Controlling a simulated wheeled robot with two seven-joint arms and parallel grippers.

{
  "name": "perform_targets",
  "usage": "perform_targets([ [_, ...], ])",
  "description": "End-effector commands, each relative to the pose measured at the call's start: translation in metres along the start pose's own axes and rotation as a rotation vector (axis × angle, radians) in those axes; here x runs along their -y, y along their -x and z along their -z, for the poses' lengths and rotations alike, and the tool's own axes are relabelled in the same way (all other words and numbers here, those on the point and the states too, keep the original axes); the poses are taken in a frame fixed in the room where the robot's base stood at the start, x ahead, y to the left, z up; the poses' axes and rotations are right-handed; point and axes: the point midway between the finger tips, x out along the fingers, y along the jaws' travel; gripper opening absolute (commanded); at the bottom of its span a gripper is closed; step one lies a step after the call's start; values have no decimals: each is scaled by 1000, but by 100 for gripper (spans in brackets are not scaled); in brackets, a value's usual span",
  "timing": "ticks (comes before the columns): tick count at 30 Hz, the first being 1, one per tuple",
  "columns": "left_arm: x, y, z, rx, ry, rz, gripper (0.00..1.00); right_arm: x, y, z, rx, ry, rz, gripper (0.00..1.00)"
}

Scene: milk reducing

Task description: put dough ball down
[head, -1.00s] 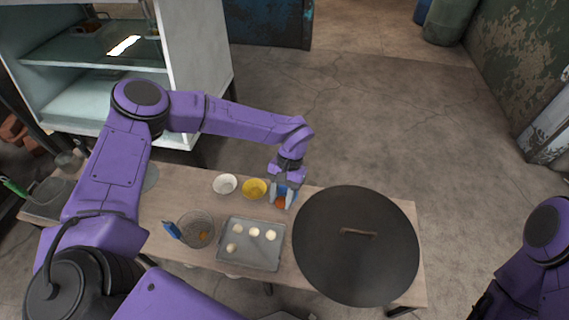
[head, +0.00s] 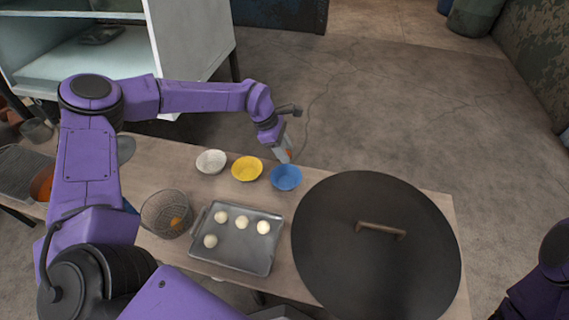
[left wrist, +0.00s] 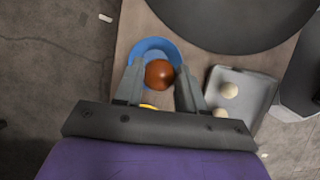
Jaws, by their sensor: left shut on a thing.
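My left gripper (head: 287,153) is shut on a glossy brown-orange ball. The ball (left wrist: 159,73) shows between the fingertips in the left wrist view. In the head view it is mostly hidden by the fingers, held above the table's far edge, behind the blue bowl (head: 286,177). In the left wrist view the blue bowl (left wrist: 152,45) appears behind the ball. Several pale dough balls (head: 263,227) lie apart on the grey tray (head: 228,254). Part of my right arm shows at lower right; its gripper is out of view.
A yellow bowl (head: 247,168) and a white bowl (head: 211,161) stand left of the blue bowl. A wire basket (head: 166,214) with something orange inside sits left of the tray. A large dark round lid (head: 345,250) with a brown handle covers the table's right part.

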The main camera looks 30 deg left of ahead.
Motion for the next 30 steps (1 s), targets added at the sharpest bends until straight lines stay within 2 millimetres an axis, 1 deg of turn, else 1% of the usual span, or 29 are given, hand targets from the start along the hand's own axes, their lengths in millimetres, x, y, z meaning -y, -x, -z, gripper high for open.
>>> perform_targets([
  [4, -1, -5, 2, -1, 14, -5, 25, 0, -4, -1, -1, 0, 0, 58],
  [8, -1, -17, 7, -2, 13, -4, 25, 1, -13, -5, -1, 0, 0, 58],
  [24, 0, -87, 39, -3, 11, -2, 25, 6, -65, -27, 1, -1, 0, 58],
  [27, 0, -96, 43, -3, 11, -2, 25, 6, -70, -31, 3, -2, 0, 58],
  [30, 0, -100, 45, -3, 11, -3, 25, 7, -72, -32, 4, -2, 1, 58],
])
